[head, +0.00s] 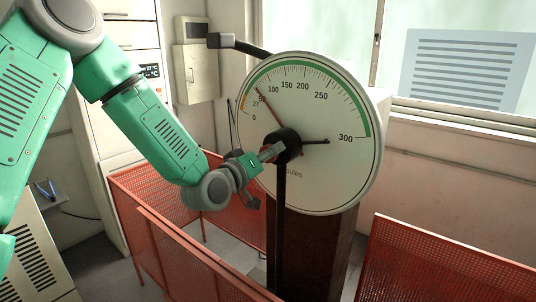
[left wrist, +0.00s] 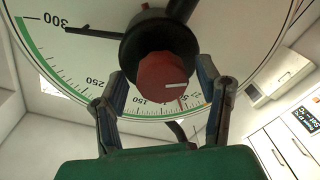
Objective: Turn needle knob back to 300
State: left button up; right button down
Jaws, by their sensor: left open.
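The round white dial (head: 320,100) has a green band and a scale from 0 to 300. A thin black needle (head: 312,142) points toward 300; it also shows in the left wrist view (left wrist: 92,34). A thin red needle (head: 270,108) points near 50. The red needle knob (left wrist: 163,77), with a white mark, sits on the black hub (head: 290,140). My left gripper (head: 262,168) is at the hub, open, with its fingers on either side of the red knob in the left wrist view. Whether they touch it I cannot tell. My right gripper is not in view.
A dark arm (head: 280,225) hangs from the hub in front of the brown column (head: 325,240). A black bar with a grey end (head: 238,45) juts out at the upper left of the dial. Red mesh barriers (head: 440,265) stand around the machine's base.

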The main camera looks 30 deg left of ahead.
pick_arm(q)
jog(key=shift+a, duration=0.1)
jog(key=shift+a, duration=0.1)
jog(key=c, duration=1.1)
jog(key=shift+f, duration=0.1)
